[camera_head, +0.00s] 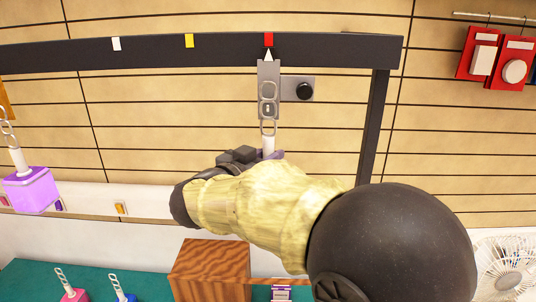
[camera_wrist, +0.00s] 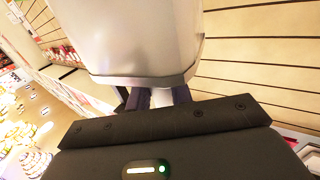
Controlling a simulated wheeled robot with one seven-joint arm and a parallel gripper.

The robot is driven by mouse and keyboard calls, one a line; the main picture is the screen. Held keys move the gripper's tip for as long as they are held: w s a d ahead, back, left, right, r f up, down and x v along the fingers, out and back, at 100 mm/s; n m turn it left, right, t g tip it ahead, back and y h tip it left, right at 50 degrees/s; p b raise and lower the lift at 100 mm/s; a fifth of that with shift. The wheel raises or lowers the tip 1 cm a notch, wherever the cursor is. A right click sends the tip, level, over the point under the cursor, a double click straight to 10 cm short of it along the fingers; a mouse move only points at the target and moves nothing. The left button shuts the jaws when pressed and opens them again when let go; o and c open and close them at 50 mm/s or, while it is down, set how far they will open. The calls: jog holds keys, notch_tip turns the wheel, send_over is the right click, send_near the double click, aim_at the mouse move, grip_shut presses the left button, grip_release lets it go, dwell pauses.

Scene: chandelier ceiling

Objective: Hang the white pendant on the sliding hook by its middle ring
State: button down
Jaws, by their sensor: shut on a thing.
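The white pendant's pale stem (camera_head: 268,145) stands upright in my gripper (camera_head: 266,155), which is shut on it. Its body is hidden behind my arm in the head view, but shows large and white in the wrist view (camera_wrist: 145,35), beside the fingers (camera_wrist: 160,97). A chain of rings (camera_head: 268,127) rises from the stem in front of the sliding hook's grey plate (camera_head: 266,68). The middle ring overlaps a small light spot at the hook's place; I cannot tell whether it is on the hook. The plate's white pointer is under the red mark (camera_head: 269,40).
A dark rail (camera_head: 200,52) spans the top, with white and yellow marks. A black knob (camera_head: 305,91) sits right of the plate. A purple pendant (camera_head: 30,190) hangs at left. A wooden block (camera_head: 208,268) and pink (camera_head: 74,295) and blue pendants stand below on green.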

jog(key=shift+f, duration=0.1)
dwell(0.5)
jog(key=c, duration=1.2)
grip_release()
jog(key=shift+o, duration=0.6)
jog(key=shift+f, duration=0.1)
jog(key=o, duration=0.6)
jog(key=shift+c, duration=0.2)
jog(key=s, duration=0.7)
jog(key=shift+s, duration=0.3)
